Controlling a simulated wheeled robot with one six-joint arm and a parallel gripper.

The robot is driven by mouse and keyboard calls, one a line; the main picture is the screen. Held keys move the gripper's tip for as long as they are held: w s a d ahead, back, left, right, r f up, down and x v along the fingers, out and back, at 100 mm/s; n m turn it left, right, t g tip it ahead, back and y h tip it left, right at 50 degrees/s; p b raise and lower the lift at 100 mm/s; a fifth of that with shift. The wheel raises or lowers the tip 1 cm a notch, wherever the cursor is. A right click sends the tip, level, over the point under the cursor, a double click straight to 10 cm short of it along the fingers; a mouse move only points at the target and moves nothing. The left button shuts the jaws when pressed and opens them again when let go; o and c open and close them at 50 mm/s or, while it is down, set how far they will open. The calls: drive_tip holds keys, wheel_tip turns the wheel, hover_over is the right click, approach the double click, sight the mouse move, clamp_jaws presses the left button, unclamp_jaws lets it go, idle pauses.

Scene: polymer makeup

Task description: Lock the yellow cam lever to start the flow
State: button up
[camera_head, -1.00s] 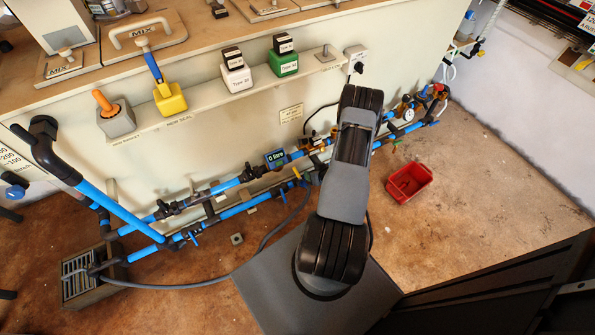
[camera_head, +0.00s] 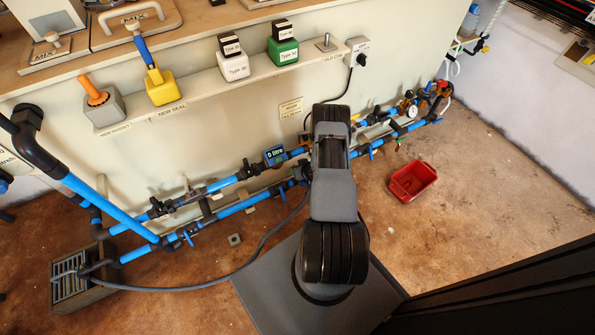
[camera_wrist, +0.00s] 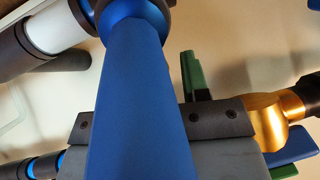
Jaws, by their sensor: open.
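I cannot make out the yellow cam lever for certain. A small yellow part (camera_head: 355,117) shows on the upper pipe, just right of my arm in the head view, too small to identify. The pipe run carries a flow meter (camera_head: 275,156) reading 0 litre.
Pipes with blue sections (camera_head: 238,207) run along the wall on both sides of my arm. A red bin (camera_head: 412,181) stands on the floor to the right. A grey hose (camera_head: 215,286) curves to the drain box (camera_head: 85,295). The shelf (camera_head: 205,88) holds several blocks.

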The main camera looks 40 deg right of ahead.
drive_tip(key=shift+c, duration=0.3)
clamp_jaws()
idle(0.4)
